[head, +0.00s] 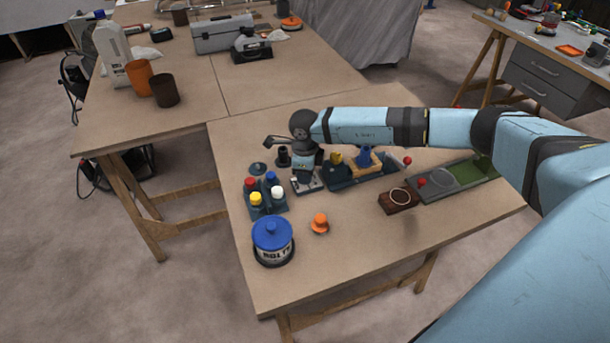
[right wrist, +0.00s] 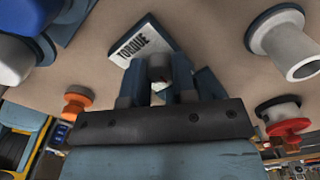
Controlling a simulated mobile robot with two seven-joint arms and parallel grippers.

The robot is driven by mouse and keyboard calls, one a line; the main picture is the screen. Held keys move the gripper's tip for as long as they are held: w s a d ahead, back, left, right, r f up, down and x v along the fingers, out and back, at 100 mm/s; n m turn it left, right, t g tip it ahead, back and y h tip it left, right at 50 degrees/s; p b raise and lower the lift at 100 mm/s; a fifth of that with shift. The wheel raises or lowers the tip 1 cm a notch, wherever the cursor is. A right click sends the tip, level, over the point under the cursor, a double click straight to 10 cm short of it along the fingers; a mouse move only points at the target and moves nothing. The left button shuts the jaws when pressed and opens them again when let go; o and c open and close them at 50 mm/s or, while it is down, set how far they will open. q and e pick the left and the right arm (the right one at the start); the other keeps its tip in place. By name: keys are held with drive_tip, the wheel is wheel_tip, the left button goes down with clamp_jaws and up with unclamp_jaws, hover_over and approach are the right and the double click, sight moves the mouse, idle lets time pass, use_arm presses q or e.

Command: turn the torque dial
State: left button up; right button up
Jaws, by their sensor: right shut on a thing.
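The torque dial's base plate (head: 298,187) is a small grey panel on the near table, right of the caddy with coloured caps. In the right wrist view the plate shows a white label (right wrist: 140,43) reading TORQUE. My right gripper (head: 306,177) points down onto the plate. In the right wrist view its fingers (right wrist: 160,88) are shut on the dial, which they mostly hide; a small grey part shows between them. The dial's pointer and setting cannot be made out. My left gripper is in neither view.
The caddy (head: 268,208), a blue-lidded jar (head: 272,245) and an orange knob (head: 319,226) stand close by. A dark tray (head: 345,183) with yellow and blue parts lies just right of the plate. A brown block (head: 395,204) lies farther right. The table's front is clear.

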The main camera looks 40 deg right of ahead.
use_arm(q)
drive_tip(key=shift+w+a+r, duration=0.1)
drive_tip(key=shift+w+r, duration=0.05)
use_arm(e)
drive_tip(key=shift+n, duration=0.5)
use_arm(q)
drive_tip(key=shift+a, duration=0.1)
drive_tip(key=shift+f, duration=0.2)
use_arm(e)
drive_tip(key=o, duration=0.9)
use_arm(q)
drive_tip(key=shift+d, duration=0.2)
use_arm(e)
drive_tip(key=shift+o, duration=0.2)
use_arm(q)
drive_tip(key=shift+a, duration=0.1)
use_arm(e)
wheel_tip(320, 180, up, 14)
